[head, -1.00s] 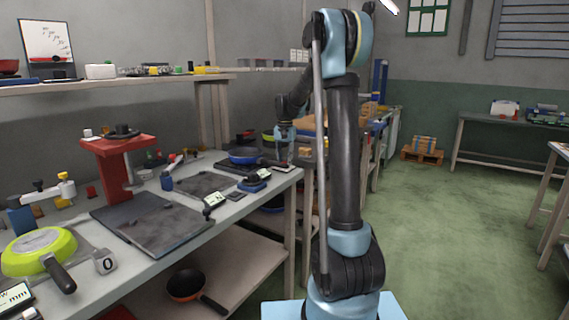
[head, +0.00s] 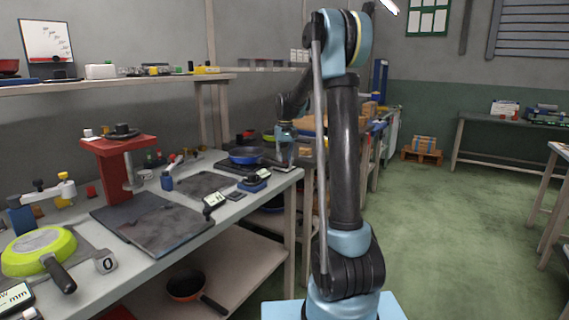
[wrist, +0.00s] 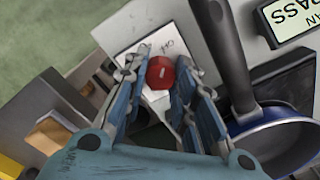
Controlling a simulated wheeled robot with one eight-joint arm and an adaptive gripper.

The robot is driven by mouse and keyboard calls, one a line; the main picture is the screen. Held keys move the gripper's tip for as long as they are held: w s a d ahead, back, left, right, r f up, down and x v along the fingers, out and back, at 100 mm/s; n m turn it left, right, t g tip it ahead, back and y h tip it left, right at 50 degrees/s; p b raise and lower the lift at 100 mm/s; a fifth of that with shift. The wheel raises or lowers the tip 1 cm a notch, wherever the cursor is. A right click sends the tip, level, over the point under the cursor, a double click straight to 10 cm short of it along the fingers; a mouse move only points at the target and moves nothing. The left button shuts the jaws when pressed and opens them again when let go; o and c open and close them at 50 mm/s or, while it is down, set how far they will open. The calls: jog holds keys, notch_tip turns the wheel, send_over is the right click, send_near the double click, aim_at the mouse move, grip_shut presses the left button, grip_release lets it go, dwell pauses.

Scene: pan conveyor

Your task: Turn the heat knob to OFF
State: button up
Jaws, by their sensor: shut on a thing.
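The red heat knob (wrist: 160,73), with a short pale mark on its face, sits at the upper middle of the wrist view. A white plate (wrist: 133,37) with small dark lettering lies behind it. The lettering is too small to read surely. My gripper (wrist: 161,82) has its two blue-grey fingers on either side of the knob, shut on it. In the head view my gripper (head: 285,158) is low at the right end of the bench, beside the blue pan (head: 246,155). The knob is hidden there.
The blue pan's dark handle (wrist: 221,45) runs close to the right finger in the wrist view. A PASS display (wrist: 290,20) lies beyond it. A green pan (head: 38,247) and a red press stand (head: 112,178) are farther left on the bench (head: 240,200).

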aim_at(285, 162)
jog(key=shift+w, duration=0.1)
jog(key=o, duration=1.1)
notch_tip(285, 162, up, 12)
jog(key=shift+f, duration=0.1)
jog(key=shift+d, duration=0.1)
